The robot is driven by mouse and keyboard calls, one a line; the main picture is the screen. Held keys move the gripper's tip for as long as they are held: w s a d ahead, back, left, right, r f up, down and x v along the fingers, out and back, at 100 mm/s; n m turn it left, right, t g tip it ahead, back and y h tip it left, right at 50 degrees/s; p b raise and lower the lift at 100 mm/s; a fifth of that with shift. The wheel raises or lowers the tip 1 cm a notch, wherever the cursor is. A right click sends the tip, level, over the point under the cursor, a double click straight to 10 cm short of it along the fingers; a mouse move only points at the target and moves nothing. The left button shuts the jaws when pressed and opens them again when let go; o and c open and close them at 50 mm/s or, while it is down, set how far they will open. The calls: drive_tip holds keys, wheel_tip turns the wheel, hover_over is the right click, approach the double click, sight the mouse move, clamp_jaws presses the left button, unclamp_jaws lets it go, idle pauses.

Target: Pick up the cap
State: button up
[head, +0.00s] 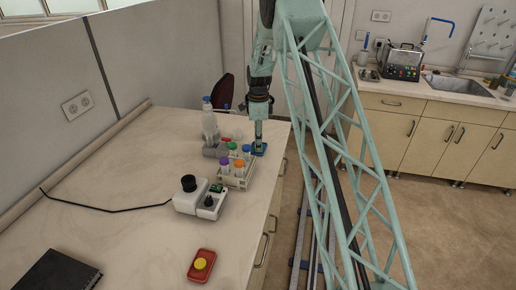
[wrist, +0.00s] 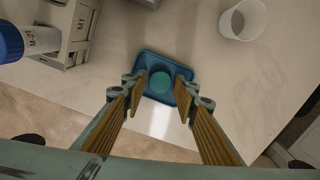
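A round teal-green cap (wrist: 160,82) sits in a small blue tray (wrist: 154,57) in the wrist view. My gripper (wrist: 160,89) is open, with its fingertips to the left and right of the cap and an apparent gap on each side. How far the fingertips are above the tray is hard to tell. In the head view my gripper (head: 258,139) points down over the blue tray (head: 263,151) near the bench's right edge, and the cap cannot be made out there. A yellow cap (head: 200,263) sits on a red tray (head: 203,276) at the front.
A rack (head: 235,182) of tubes with coloured caps stands just left of the blue tray; a blue-capped tube (wrist: 30,40) is close in the wrist view. A white device (head: 190,201) is farther left.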

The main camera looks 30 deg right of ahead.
idle(0.4)
drive_tip(key=c, duration=0.4)
drive_tip(key=shift+o, duration=0.2)
drive_tip(key=shift+r, duration=0.1)
wheel_tip(320, 180, up, 10)
drive_tip(key=shift+p, duration=0.35)
idle(0.9)
